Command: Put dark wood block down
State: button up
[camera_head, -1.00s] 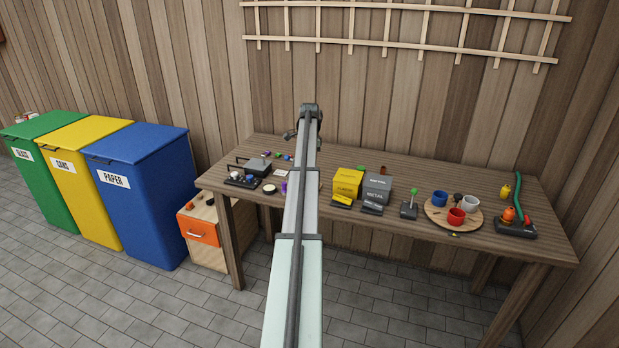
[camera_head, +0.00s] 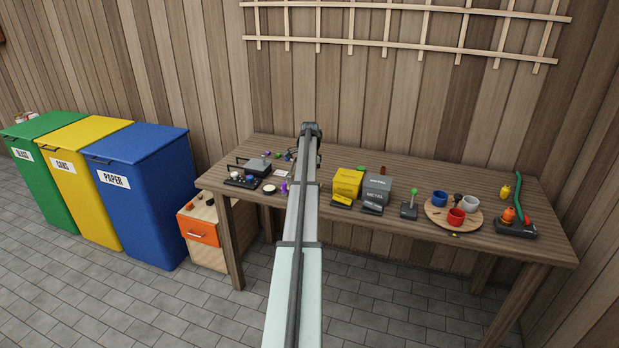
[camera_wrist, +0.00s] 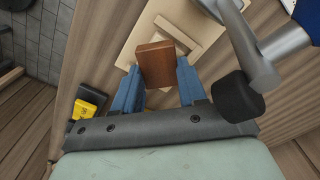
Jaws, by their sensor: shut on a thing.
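The dark wood block (camera_wrist: 157,63) is a reddish-brown block in the wrist view. My gripper (camera_wrist: 158,80) has its two blue fingers on either side of the block and is shut on it. A pale wooden board (camera_wrist: 196,28) with raised square edges lies beyond and below the block in that view. I cannot tell whether the block touches it. In the head view my arm hides the gripper and the block.
On the workbench (camera_head: 420,180), a yellow box (camera_head: 347,181) and a grey box (camera_head: 377,188) stand right of my arm. A round board (camera_head: 437,215) holds cups farther right. Several small items lie left of my arm. A metal part (camera_wrist: 285,42) reaches over the board's right side.

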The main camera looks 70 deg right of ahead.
jog(key=shift+f, duration=0.1)
jog(key=o, duration=1)
notch_tip(320, 180, up, 12)
jog(key=shift+r, duration=0.15)
